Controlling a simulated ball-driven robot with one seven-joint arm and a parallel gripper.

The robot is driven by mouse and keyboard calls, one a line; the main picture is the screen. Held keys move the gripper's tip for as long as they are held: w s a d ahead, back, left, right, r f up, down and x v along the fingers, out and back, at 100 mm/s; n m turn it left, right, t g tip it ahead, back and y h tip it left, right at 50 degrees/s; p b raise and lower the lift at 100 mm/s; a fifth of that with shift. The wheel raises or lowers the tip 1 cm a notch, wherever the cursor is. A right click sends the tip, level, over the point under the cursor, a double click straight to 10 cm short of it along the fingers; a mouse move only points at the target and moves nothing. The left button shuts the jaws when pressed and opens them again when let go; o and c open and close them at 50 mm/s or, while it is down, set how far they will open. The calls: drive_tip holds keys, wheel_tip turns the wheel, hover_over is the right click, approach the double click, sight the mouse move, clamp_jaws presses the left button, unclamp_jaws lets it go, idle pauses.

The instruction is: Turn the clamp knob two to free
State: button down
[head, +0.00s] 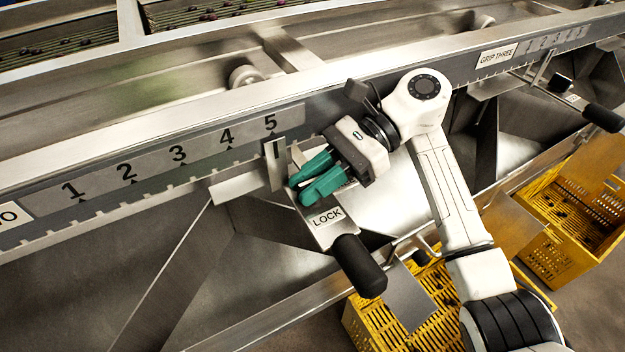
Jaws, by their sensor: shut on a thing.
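My gripper (306,188) has teal fingers and is shut beside the slider on the rail, just above the LOCK plate (327,216). The clamp knob is between the fingers and almost wholly hidden by them, so its turn position cannot be told. The slider's upright metal pointer (274,165) stands just left of the fingers, at about the 5 mark of the numbered scale (178,155). A black handle (359,265) sticks out below the LOCK plate, clear of the gripper.
A second scale labelled GRIP THREE (496,56) with its own black handle (603,117) is at the upper right. Yellow crates (548,262) stand below the machine. A toothed metal rail (100,222) runs under the scale. Belts with small dark items lie at the upper left.

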drive_tip(key=c, duration=1.1)
unclamp_jaws()
drive_tip(key=v, duration=1)
drive_tip(key=shift+w+d+r+b, duration=0.15)
drive_tip(key=shift+w+d+b, duration=0.05)
drive_tip(key=shift+d+b, duration=0.1)
